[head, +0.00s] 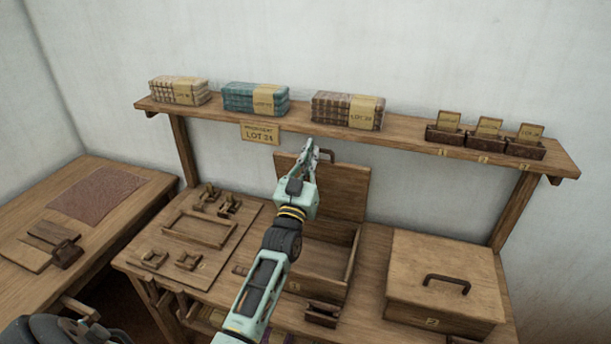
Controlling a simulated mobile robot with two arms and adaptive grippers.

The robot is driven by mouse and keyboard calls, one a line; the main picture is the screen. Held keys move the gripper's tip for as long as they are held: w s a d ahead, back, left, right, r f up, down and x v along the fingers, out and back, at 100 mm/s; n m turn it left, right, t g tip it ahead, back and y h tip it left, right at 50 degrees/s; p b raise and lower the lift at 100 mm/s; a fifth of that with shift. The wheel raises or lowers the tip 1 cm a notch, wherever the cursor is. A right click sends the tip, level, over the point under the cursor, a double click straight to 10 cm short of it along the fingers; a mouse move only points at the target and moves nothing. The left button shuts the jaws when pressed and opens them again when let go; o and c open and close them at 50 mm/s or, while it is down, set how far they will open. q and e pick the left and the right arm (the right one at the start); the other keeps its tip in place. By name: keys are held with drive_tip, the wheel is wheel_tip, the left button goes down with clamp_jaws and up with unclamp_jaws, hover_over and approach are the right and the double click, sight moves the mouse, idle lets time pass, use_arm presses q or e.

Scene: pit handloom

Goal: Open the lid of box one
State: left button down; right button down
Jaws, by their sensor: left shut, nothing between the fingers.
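Box one (335,273) is a wooden box with a "1" on its front, on the middle of the table. Its lid (345,190) stands raised, roughly upright at the back, and the box's inside shows. A dark handle (327,155) is at the lid's top edge. My left gripper (313,148) is shut and empty, in front of the raised lid's upper edge beside the handle; I cannot tell whether it touches. My left arm hides the left part of the box. My right gripper is not in view.
A closed box marked "2" (443,271) stands to the right. A shelf (300,124) with cloth stacks and small card holders runs above the lid. A tray board (185,262) with small wooden parts lies left, and a small dark holder (322,314) sits in front.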

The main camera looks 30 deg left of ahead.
sight(319, 135)
use_arm(q)
drive_tip(key=shift+b+x, duration=0.35)
drive_tip(key=shift+x, duration=1.2)
drive_tip(key=shift+w, duration=0.1)
